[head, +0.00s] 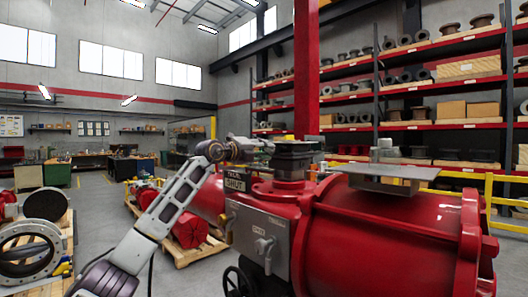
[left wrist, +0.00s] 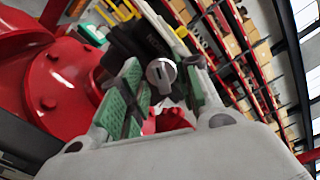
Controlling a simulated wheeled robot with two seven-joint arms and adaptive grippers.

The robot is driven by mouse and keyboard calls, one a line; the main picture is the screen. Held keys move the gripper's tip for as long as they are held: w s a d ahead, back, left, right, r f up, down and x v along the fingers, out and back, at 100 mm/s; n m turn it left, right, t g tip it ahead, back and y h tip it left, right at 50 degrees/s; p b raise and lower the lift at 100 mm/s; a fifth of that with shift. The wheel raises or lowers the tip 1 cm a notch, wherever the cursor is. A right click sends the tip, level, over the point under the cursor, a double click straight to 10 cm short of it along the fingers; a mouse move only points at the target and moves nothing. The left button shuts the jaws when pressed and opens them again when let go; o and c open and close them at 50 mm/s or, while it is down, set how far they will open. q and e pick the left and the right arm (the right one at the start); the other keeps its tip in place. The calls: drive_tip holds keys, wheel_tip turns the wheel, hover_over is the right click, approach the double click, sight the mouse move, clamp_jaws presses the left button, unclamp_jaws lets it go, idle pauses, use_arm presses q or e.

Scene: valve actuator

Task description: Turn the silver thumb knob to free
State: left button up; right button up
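The silver thumb knob (left wrist: 161,73) shows in the left wrist view as a round cap with a raised ridge, in front of a black housing (left wrist: 135,42) with white lettering. My left gripper (left wrist: 163,92) is open, its green-padded fingers on either side of the knob. Gaps show beside the knob, and I cannot see contact. In the head view my left gripper (head: 256,150) reaches right to the dark unit (head: 292,160) on top of the red actuator (head: 375,230); the knob cannot be made out there. My right gripper is in neither view.
A grey panel (head: 258,228) with a silver lever handle (head: 264,248) is on the actuator's front, below a black-and-white "SHUT" sign (head: 236,180). A red post (head: 306,70) rises behind. A flat metal plate (head: 380,182) stands on the right.

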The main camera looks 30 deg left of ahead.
use_arm(q)
drive_tip(key=shift+s, duration=0.1)
idle(0.3)
drive_tip(key=v, duration=1.1)
drive_tip(key=shift+s+a, duration=0.15)
drive_tip(key=shift+s, duration=0.2)
idle(0.5)
idle(0.3)
